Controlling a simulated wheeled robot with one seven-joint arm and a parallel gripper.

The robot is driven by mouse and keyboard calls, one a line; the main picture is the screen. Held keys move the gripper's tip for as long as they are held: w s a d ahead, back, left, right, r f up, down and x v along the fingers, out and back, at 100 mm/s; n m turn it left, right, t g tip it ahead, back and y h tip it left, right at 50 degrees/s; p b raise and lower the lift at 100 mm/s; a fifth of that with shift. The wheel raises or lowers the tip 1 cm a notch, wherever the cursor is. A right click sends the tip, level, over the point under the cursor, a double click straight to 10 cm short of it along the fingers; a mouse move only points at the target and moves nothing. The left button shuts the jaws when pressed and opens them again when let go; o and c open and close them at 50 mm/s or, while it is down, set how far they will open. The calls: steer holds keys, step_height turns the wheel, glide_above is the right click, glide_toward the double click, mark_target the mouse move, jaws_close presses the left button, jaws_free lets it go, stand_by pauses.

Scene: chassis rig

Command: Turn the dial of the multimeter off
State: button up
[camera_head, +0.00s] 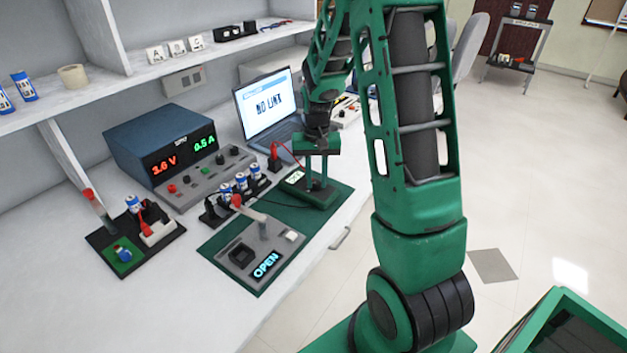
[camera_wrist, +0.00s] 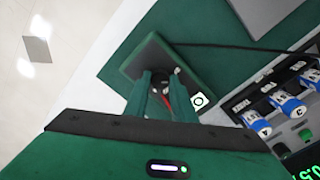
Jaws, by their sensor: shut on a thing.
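The multimeter (camera_wrist: 150,56) is a dark green box with a small white display (camera_wrist: 198,100) bearing a dark ring-like mark. It lies on a green mat (camera_wrist: 225,55). In the head view the multimeter's pale display (camera_head: 295,176) shows just left of my gripper (camera_head: 316,188), which points down onto the meter. In the wrist view the green fingers of my gripper (camera_wrist: 161,80) are closed around the dial (camera_wrist: 163,86), a dark knob with light glints and a red mark. The fingers hide most of the dial, so I cannot read its setting.
A blue power supply (camera_head: 160,145) with lit digits and a laptop (camera_head: 268,105) stand behind. A rack of blue-white cylinders (camera_head: 240,188) is left of the meter. A grey panel (camera_head: 258,250) reading OPEN is in front. A black cable (camera_wrist: 240,47) crosses the mat.

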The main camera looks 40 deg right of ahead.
mark_target(316, 182)
steer(key=shift+d+n, duration=0.1)
steer(key=shift+n, duration=2.1)
steer(key=o, duration=1.1)
steer(key=shift+c, duration=0.2)
step_height(316, 182, up, 11)
steer(key=shift+w+f, duration=0.15)
